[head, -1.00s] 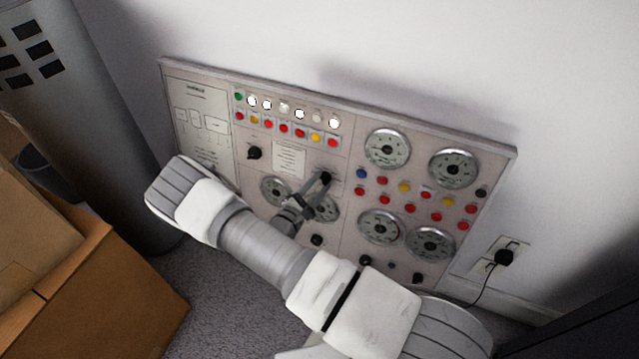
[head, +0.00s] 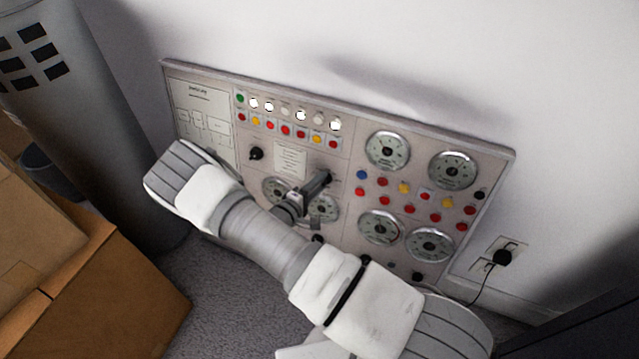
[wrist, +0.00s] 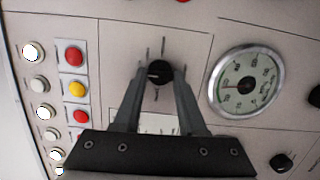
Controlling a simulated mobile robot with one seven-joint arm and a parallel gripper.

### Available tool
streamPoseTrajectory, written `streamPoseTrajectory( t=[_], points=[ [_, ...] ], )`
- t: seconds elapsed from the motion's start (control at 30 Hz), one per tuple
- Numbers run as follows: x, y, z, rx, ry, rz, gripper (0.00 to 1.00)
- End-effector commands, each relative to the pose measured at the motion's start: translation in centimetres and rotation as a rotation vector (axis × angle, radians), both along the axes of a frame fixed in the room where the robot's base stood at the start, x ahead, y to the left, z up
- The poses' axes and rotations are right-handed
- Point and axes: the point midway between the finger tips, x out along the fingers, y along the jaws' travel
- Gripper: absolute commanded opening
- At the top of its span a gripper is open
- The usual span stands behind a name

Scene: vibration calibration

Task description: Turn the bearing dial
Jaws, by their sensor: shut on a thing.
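The dial is a small round black knob (wrist: 160,71) on the beige panel, with short tick marks around it in the wrist view. I cannot read its label. My gripper (wrist: 159,76) is shut on this dial, one finger on each side of it. In the head view my gripper (head: 322,182) reaches the panel's middle section, and its fingers hide most of the dial there. My forearm covers part of the panel's lower left.
The panel (head: 345,150) leans against the white wall, with several round gauges (head: 387,150), coloured buttons and another black knob (head: 256,153). Cardboard boxes (head: 90,300) and a grey cylinder (head: 100,120) stand at left. A plugged-in cable (head: 487,280) hangs at right.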

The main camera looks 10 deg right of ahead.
Motion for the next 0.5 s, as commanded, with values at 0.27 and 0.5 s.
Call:
streamPoseTrajectory(
  t=[0.27,0.5],
  points=[
    [0.02,0.01,0.02,0.030,-0.022,-0.007,0.00],
    [0.03,0.02,0.02,0.031,-0.022,-0.007,0.00]
  ],
)
